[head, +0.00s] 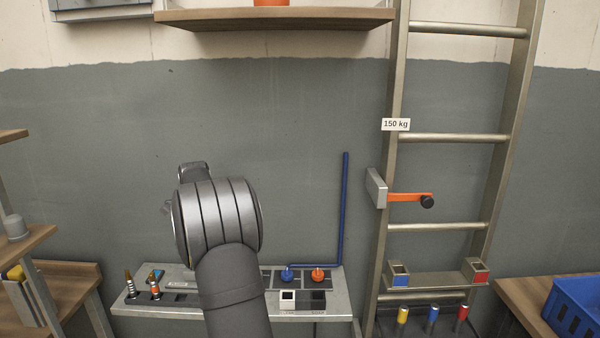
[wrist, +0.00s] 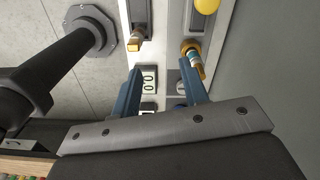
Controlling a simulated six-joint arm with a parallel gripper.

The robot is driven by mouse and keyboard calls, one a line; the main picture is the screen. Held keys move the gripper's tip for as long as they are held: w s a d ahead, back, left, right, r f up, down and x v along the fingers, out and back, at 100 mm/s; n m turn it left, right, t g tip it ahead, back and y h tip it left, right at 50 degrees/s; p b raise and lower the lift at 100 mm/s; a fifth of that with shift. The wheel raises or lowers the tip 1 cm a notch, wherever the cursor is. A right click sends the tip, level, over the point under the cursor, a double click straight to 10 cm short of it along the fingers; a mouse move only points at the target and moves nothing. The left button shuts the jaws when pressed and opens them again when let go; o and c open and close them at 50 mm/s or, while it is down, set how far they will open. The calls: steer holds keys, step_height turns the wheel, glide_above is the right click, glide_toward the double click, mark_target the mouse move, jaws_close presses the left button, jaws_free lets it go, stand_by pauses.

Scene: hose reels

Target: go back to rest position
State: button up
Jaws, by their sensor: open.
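My gripper (wrist: 160,92) shows in the wrist view as two blue fingers standing apart, with nothing held between them. Past the fingertips is a light panel (wrist: 170,50) with small white marked plates (wrist: 149,78). Brass-coloured fittings sit on it, one at the left (wrist: 136,40) and one just beyond the right finger (wrist: 191,52). Whether the right finger touches its fitting I cannot tell. In the head view my arm stands over the middle of the grey bench (head: 340,306), and the fingers are hidden.
A ladder (head: 457,138) with an orange lever (head: 410,197) stands right of the bench. A blue pipe (head: 345,210) rises behind it. Small blue (head: 287,275) and orange (head: 318,274) knobs sit on the bench. A blue crate (head: 577,312) is far right. A shelf (head: 275,18) hangs above.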

steer(key=s+a+f, duration=0.1)
steer(key=s+a, duration=0.3)
steer(key=a, duration=0.4)
step_height(320, 180, down, 10)
steer(key=shift+f, duration=0.1)
steer(key=shift+w, duration=0.1)
stand_by(0.7)
step_height(320, 180, up, 10)
steer(key=w+d+r, duration=0.1)
steer(key=w+d, duration=0.3)
steer(key=d, duration=0.6)
steer(key=shift+w+r, duration=0.25)
